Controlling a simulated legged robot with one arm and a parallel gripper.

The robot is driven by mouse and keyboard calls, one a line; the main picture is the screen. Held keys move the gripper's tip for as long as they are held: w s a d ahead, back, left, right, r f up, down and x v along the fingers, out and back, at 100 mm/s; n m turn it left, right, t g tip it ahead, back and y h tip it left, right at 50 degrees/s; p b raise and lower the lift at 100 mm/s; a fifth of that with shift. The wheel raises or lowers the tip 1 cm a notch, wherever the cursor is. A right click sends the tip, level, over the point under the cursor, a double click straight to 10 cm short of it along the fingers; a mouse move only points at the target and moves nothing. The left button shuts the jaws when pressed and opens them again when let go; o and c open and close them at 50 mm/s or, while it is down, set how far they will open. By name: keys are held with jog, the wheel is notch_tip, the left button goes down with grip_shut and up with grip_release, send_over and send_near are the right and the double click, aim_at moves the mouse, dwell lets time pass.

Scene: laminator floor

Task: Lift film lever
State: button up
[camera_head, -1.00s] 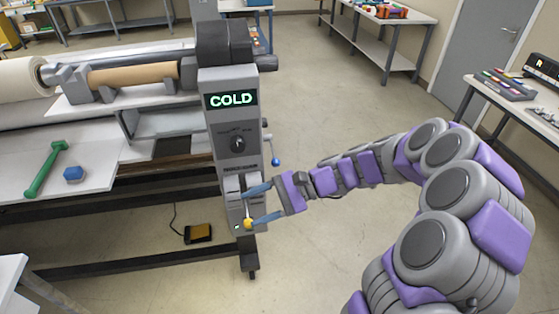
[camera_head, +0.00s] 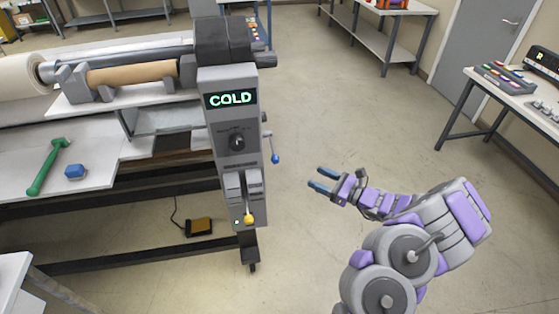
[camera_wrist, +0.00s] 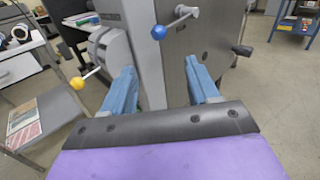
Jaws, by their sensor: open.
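The grey laminator post (camera_head: 232,145) carries two levers. One lever with a yellow knob (camera_head: 249,219) points low at the front of the post. Another with a blue knob (camera_head: 275,159) hangs at the post's right side. My gripper (camera_head: 315,177) is open and empty, to the right of the post and apart from both knobs. In the wrist view, the gripper's blue fingers (camera_wrist: 161,75) face the post. The blue knob (camera_wrist: 158,32) shows above the gap between the fingers, and the yellow knob (camera_wrist: 77,82) is left of the left finger. Which one is the film lever is not labelled legibly.
A green hammer-like tool (camera_head: 47,166) and a blue block (camera_head: 75,172) lie on the left shelf. A yellow-black pedal (camera_head: 199,227) is on the floor. Floor right of the post is open.

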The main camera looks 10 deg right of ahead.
aim_at(279, 159)
jog(key=b+x, duration=0.3)
jog(key=x, duration=1.3)
jog(key=shift+c, duration=0.4)
jog(key=shift+a, duration=0.1)
grip_shut()
